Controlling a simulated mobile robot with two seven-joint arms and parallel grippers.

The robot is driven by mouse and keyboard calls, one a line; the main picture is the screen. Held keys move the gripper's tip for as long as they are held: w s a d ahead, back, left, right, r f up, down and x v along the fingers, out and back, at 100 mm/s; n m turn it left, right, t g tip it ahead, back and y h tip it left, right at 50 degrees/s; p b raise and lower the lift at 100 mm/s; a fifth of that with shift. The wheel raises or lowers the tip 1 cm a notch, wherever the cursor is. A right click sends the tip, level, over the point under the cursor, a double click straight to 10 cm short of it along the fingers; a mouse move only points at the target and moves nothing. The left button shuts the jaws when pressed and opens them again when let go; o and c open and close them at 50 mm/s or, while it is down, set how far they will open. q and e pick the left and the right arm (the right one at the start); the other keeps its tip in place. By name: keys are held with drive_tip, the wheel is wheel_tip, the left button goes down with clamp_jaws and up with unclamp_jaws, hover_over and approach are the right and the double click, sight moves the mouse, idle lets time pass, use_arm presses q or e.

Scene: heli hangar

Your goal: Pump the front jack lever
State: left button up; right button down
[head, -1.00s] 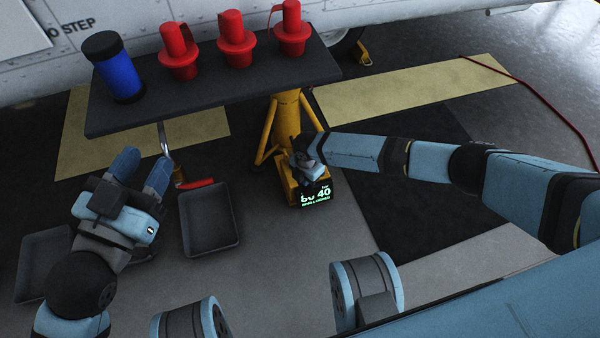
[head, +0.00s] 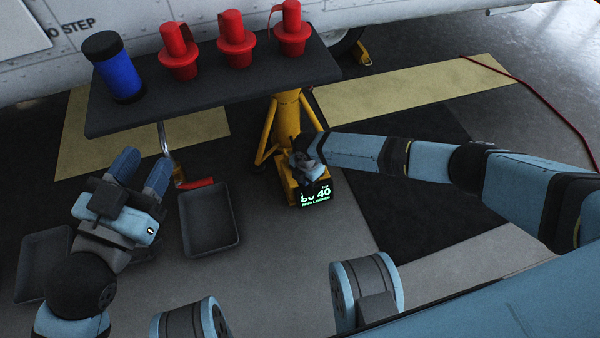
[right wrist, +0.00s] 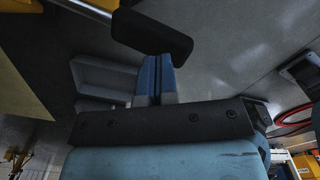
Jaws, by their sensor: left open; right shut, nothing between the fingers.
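My right gripper (head: 301,158) is down at the jack, small and partly hidden in the head view. In the right wrist view its blue fingers (right wrist: 155,78) are shut together with nothing between them. A black grip (right wrist: 152,33) on a metal rod, apparently the jack lever, lies across just beyond the fingertips; I cannot tell whether they touch. My left gripper (head: 141,172) is open and empty at the left.
The dark shelf (head: 215,98) holds a blue canister (head: 120,75) and several red plugs (head: 236,42). Below are a grey tray (head: 212,245) and a red-handled tool (head: 195,184). A red cable (head: 545,100) lies at the right. Floor in front of the jack is clear.

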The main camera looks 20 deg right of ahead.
sight(306, 189)
drive_tip(key=shift+f+b, duration=0.3)
drive_tip(key=shift+f, duration=0.95)
wheel_tip(306, 189, down, 4)
drive_tip(key=shift+f+p, duration=0.25)
drive_tip(key=shift+p, duration=0.6)
wheel_tip(306, 189, up, 6)
drive_tip(key=p, duration=0.5)
drive_tip(key=shift+r+p, duration=0.35)
drive_tip(key=shift+p, duration=0.05)
use_arm(q)
drive_tip(key=s+n, duration=0.1)
drive_tip(key=s+d+n+g, duration=0.1)
drive_tip(key=s+n, duration=0.1)
drive_tip(key=n, duration=0.1)
drive_tip(key=shift+d+r+g, duration=0.3)
drive_tip(key=shift+d+r, duration=0.05)
use_arm(e)
drive_tip(key=shift+r, duration=0.1)
use_arm(q)
drive_tip(key=shift+w+r, duration=0.15)
